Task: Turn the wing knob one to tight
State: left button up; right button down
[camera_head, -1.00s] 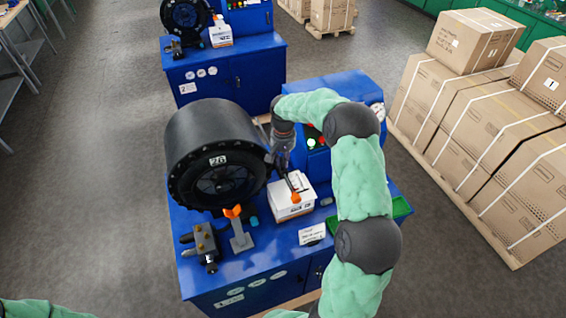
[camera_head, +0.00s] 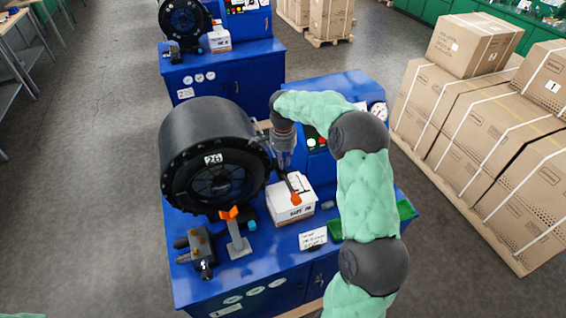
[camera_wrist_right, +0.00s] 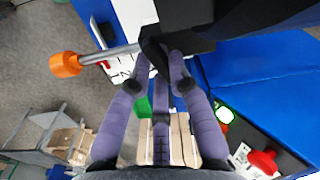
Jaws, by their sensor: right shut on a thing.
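The black crimper drum (camera_head: 208,150), marked 26, stands on the blue bench (camera_head: 262,268). My right gripper (camera_head: 282,166) is at the drum's right side, reaching down. My left gripper is out of view.
A white box (camera_head: 291,208) lies under the lever. An orange-topped grey stand (camera_head: 238,240) and a dark valve block (camera_head: 200,250) are near the bench front. Cartons (camera_head: 480,120) stand right.

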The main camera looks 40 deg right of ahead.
jog(key=shift+m+b, duration=0.55)
jog(key=shift+m, duration=1.35)
jog(key=c, duration=1.1)
grip_release()
jog(key=shift+c, duration=0.2)
notch_tip(320, 180, up, 12)
jog(key=shift+s+a+f, duration=0.1)
